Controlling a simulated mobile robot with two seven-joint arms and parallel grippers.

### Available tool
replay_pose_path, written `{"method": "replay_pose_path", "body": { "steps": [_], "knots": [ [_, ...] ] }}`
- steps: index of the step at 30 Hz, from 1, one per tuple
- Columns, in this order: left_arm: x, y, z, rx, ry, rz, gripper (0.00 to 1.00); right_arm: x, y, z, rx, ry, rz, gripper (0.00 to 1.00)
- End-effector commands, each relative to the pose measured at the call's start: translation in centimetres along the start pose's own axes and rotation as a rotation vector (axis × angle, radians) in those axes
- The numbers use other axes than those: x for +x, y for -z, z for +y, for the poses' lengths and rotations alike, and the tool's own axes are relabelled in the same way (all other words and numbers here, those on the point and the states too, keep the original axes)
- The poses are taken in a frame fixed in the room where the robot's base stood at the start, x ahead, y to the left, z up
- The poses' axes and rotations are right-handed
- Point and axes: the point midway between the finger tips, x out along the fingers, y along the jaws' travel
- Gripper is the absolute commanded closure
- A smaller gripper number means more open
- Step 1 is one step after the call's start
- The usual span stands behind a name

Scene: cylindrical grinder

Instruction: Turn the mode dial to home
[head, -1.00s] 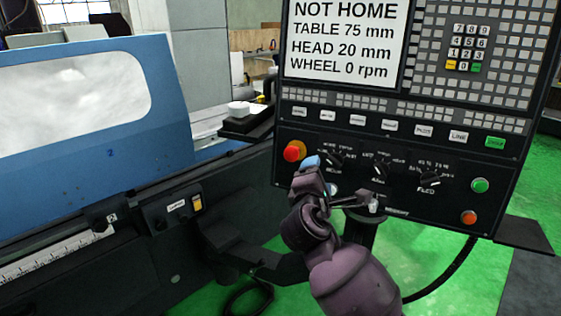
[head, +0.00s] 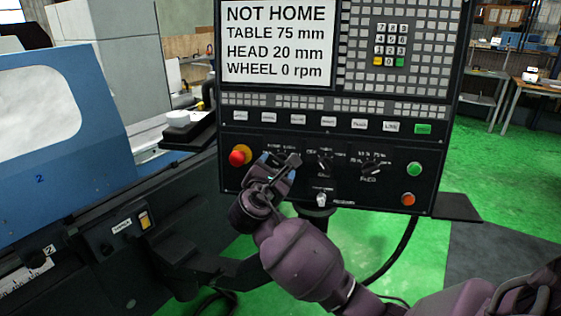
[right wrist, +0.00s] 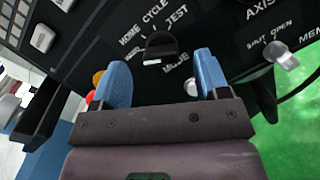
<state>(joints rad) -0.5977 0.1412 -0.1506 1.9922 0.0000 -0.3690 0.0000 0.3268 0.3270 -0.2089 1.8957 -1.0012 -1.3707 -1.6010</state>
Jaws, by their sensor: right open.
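The mode dial (right wrist: 160,46) is a dark knob with a white mark, on the black control panel (head: 228,180). In the right wrist view, labels including HOME and CYCLE are around it and MODE is below it. My right gripper (right wrist: 162,68) is open, with one blue finger on either side of the dial's position and a gap to both. The panel's screen (head: 278,42) reads NOT HOME. My left gripper is not in view.
A red stop button (head: 239,155) is close left of the right gripper. The axis dial (head: 323,164) and feed dial (head: 371,171) are to its right. A small toggle switch (head: 321,199) is below. The blue machine cover (head: 70,130) stands left. Green floor is open at right.

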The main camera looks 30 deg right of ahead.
Motion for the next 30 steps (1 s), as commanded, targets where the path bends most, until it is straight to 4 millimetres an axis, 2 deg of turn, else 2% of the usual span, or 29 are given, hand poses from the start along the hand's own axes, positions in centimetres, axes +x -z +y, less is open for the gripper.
{"method": "replay_pose_path", "body": {
  "steps": [3, 9, 21, 30],
  "knots": [
    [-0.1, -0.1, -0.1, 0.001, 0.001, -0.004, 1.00, 1.9, -0.1, -0.1, -0.001, 0.002, -0.001, 0.31],
    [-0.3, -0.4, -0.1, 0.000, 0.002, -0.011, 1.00, 3.7, 0.0, 0.0, 0.001, 0.001, 0.001, 0.31],
    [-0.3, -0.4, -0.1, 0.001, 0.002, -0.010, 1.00, 4.2, 0.0, 0.0, 0.001, 0.001, 0.001, 0.33],
    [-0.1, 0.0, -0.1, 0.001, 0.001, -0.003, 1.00, 4.2, 0.0, -0.1, 0.001, 0.001, 0.001, 0.79]
  ]
}}
